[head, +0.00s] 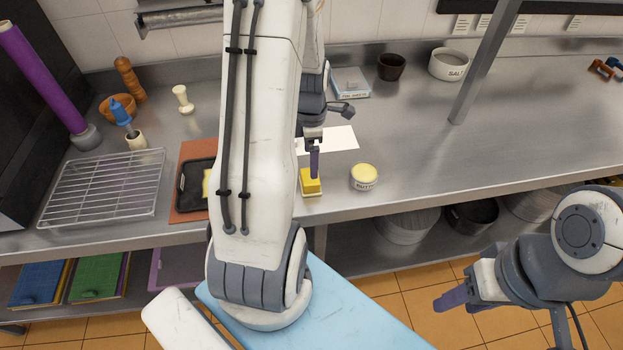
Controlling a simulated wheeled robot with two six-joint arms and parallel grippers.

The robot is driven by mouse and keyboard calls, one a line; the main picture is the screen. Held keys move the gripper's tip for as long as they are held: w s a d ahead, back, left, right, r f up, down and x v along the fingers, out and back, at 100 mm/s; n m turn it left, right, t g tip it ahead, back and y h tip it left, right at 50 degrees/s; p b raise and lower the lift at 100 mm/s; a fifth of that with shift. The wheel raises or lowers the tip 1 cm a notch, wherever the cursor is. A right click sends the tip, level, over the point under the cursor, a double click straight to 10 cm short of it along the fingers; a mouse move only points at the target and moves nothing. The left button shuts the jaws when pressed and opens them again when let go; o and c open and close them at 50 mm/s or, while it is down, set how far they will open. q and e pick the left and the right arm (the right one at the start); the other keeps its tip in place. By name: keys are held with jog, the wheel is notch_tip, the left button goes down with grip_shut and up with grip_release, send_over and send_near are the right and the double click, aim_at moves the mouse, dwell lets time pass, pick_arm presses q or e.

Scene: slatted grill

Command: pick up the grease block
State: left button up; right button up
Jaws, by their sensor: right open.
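A small yellow block (311,187), which looks like the grease block, sits near the front edge of the steel counter, just left of a butter tub. My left gripper (315,172) points down at it, its purple finger right at the block's top. It is seen edge-on, so its opening and any grip cannot be made out. Another yellow piece (206,184) lies in a black tray (188,186), partly hidden behind my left arm. My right gripper (455,298) is open and empty at the lower right, in front of the counter and far from the block.
The butter tub (364,177) stands close right of the block, with a white sheet (340,139) behind. A wire rack (103,188) lies at left. A metal post (484,65) rises at right. The counter's right side is mostly clear.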

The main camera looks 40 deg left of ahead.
aim_at(310, 182)
pick_arm(q)
notch_tip(310, 182, down, 3)
jog(key=shift+f, duration=0.1)
notch_tip(310, 182, down, 4)
jog(key=shift+s+f+p, duration=0.1)
jog(key=shift+f+p, duration=0.05)
jog(key=shift+p, duration=0.95)
jog(key=shift+a+f, duration=0.1)
jog(key=shift+f, duration=0.45)
jog(key=c, duration=1.4)
jog(key=shift+r, duration=0.15)
